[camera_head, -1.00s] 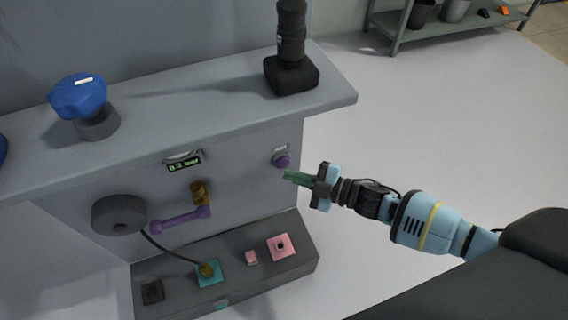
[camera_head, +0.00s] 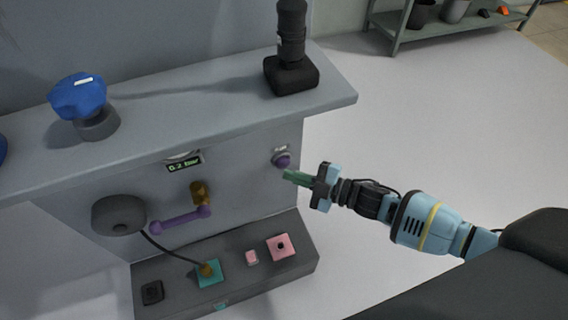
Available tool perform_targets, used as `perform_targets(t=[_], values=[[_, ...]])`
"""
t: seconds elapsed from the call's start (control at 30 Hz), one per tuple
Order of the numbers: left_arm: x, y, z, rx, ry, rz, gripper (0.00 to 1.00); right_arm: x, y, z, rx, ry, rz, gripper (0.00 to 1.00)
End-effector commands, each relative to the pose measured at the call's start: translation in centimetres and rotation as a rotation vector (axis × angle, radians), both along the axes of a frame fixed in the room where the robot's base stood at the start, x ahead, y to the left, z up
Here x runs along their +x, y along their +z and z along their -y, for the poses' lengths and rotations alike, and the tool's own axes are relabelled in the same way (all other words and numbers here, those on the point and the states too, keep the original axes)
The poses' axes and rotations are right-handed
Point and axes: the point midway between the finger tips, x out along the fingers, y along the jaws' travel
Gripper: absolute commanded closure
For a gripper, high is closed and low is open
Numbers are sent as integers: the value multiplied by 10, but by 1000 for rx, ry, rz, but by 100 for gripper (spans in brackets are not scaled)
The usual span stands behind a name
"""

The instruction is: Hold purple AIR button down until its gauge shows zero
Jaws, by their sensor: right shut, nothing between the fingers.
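The purple AIR button (camera_head: 282,161) sits on the front panel near its right end, under a small pale label. The gauge (camera_head: 184,167) is a dark display with green digits under the ledge, and it seems to read 6.2 bar. My right gripper (camera_head: 288,175) comes in from the right with its greenish fingers shut and empty. Its tips are just below and to the right of the button in the picture. They look apart from it, though the exact gap in depth is hard to tell. My left gripper is not in view.
A purple lever (camera_head: 180,219) with a brass fitting and a dark round reel (camera_head: 119,215) stick out from the panel. A lower step (camera_head: 233,276) carries pink and teal pieces. A blue knob (camera_head: 79,95) and a black device (camera_head: 291,74) stand on the ledge.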

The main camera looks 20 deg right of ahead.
Motion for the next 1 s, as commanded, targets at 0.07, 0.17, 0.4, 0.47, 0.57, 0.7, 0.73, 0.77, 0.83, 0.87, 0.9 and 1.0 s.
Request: perform_targets(t=[0.07,0.17,0.4,0.47,0.57,0.7,0.73,0.77,0.83,0.87,0.9,1.0], values=[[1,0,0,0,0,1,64,0,0,0,0,0,0,100],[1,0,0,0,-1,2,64,0,0,0,0,0,0,100],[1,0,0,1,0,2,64,0,0,0,0,0,0,100],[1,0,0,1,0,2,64,0,0,0,0,0,0,100],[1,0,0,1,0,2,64,0,0,0,0,0,0,100],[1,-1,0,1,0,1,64,4,0,0,0,0,0,100],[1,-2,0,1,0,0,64,4,0,0,0,0,0,100],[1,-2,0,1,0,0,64,5,0,0,0,0,0,100],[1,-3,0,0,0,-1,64,8,0,-1,0,0,2,100],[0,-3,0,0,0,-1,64,8,0,-1,0,1,1,100],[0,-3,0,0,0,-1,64,9,0,-1,-1,0,1,100],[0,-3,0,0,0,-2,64,9,0,0,0,0,0,100]])
